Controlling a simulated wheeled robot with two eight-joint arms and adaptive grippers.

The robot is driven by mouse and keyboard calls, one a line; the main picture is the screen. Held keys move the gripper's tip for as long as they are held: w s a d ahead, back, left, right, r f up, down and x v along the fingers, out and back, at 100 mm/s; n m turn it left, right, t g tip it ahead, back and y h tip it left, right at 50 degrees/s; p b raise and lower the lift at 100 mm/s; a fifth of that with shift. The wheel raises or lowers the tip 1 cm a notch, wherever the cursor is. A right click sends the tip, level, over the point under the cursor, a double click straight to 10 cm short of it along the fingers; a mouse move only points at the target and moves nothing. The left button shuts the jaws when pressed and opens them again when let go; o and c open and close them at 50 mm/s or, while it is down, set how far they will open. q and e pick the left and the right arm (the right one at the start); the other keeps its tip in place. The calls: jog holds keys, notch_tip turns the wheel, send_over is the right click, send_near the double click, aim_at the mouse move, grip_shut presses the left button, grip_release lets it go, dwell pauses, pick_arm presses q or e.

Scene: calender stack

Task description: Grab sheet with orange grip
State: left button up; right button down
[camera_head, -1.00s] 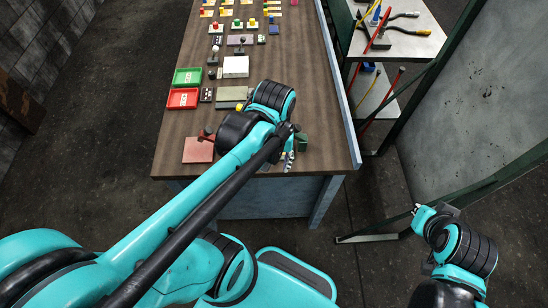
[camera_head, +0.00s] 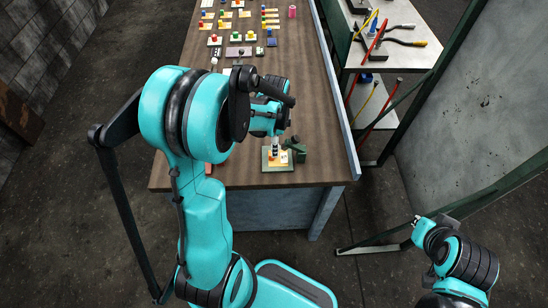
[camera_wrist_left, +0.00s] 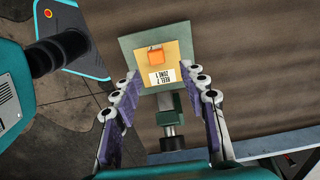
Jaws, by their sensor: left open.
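A sheet with an orange grip (camera_wrist_left: 156,54) lies on the table near its front edge. The sheet (camera_wrist_left: 176,56) is yellow with a white printed label, and sits on a larger green plate (camera_wrist_left: 129,42).
A dark green clamp-like piece (camera_head: 297,147) stands right beside the plate. Several small coloured parts cover the far table. A side shelf (camera_head: 400,40) holds tools.

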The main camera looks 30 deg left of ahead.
aim_at(283, 160)
pick_arm(q)
notch_tip(283, 160, down, 5)
jog(key=shift+s+f+b, duration=0.1)
jog(key=shift+s+b, duration=0.05)
jog(key=shift+b, duration=0.6)
grip_shut()
